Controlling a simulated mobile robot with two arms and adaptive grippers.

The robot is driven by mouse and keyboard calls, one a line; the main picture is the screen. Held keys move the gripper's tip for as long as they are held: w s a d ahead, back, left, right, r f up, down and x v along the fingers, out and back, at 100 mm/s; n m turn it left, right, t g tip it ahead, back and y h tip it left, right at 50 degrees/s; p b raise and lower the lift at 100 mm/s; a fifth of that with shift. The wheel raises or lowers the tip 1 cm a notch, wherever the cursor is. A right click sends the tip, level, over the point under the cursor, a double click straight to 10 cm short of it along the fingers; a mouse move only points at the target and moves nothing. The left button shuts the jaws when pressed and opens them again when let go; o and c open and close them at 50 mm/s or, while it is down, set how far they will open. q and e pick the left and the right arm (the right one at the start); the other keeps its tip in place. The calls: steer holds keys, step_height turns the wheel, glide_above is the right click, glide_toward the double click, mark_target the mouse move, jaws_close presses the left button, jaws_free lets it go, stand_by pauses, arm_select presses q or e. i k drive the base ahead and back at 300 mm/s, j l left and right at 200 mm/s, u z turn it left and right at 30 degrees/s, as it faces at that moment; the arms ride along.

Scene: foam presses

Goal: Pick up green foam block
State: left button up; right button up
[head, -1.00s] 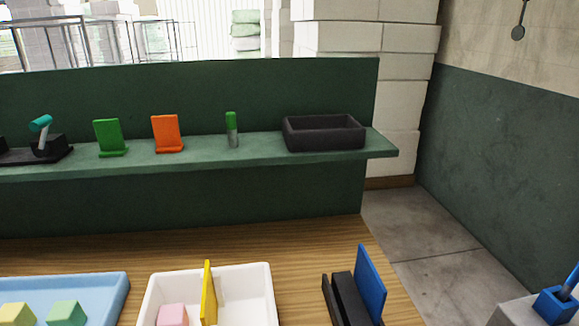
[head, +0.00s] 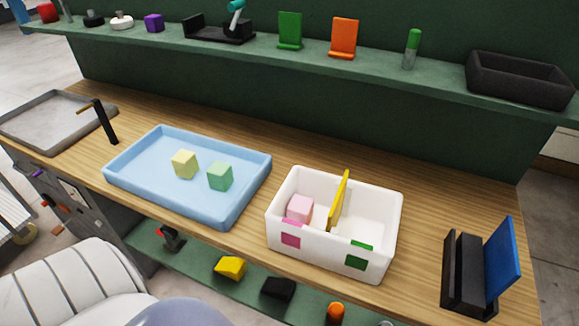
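The green foam block (head: 220,176) is a pale green cube in the light blue tray (head: 248,196) on the wooden bench. A pale yellow foam block (head: 185,163) sits just to its left in the same tray, with a small gap between them. Neither of my grippers shows in the head view.
Right of the tray stands a white box (head: 393,232) with a yellow divider (head: 339,200) and a pink block (head: 299,208) in its left compartment. A black rack (head: 470,275) with a blue panel (head: 503,258) is at the right. A grey tray (head: 50,122) lies far left.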

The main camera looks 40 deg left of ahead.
mark_target(220, 176)
steer(key=u, duration=1.7)
steer(key=j+z, duration=0.2)
steer(key=k+l, duration=0.05)
steer(key=l, duration=0.05)
